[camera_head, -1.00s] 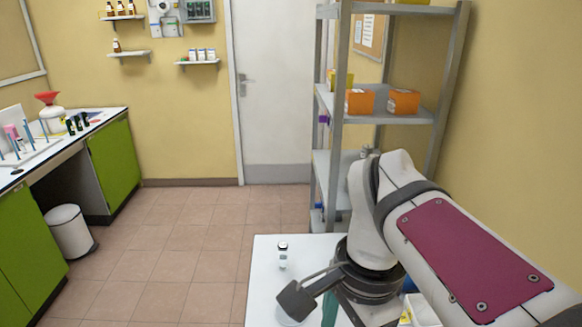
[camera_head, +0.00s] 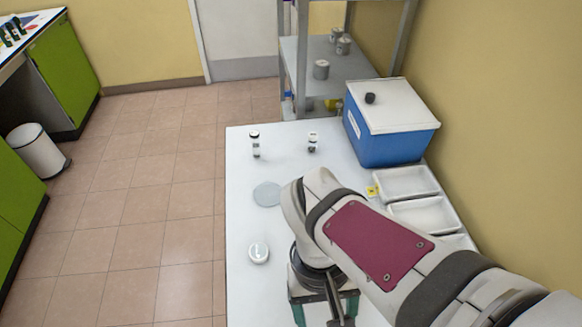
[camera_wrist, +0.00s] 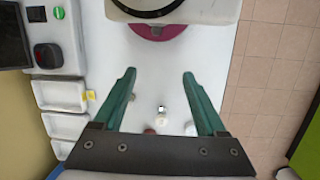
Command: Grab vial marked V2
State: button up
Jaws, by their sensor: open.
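Two small vials with dark caps stand upright on the white table in the head view, a left one (camera_head: 255,144) and a right one (camera_head: 312,142). Their markings are too small to read, so I cannot tell which is V2. My gripper is open in the wrist view (camera_wrist: 159,74), with its two green fingers spread and nothing between the tips. In the head view, my gripper is mostly hidden by my arm, nearer than both vials. Small objects show low between the fingers in the wrist view, too small to identify.
A round white-lidded jar (camera_head: 259,253) and a flat grey disc (camera_head: 267,194) are on the table (camera_head: 240,215). A blue box (camera_head: 388,138) and white trays (camera_head: 408,182) line the right side. A metal shelf (camera_head: 288,62) stands behind. Space around the vials is clear.

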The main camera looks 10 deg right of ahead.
jog(key=w+a+f+n+t+h, duration=0.5)
jog(key=f+n, duration=0.1)
jog(key=n, duration=0.7)
jog(key=w+a+f+n+t+h, duration=0.4)
jog(key=f+n+t+h, duration=0.15)
jog(key=n, duration=0.65)
jog(key=shift+g, duration=0.35)
jog(key=x, duration=1)
jog(key=f+x, duration=0.1)
jog(key=x, duration=0.5)
jog(key=shift+w+a, duration=0.15)
jog(key=shift+a, duration=0.2)
grip_shut()
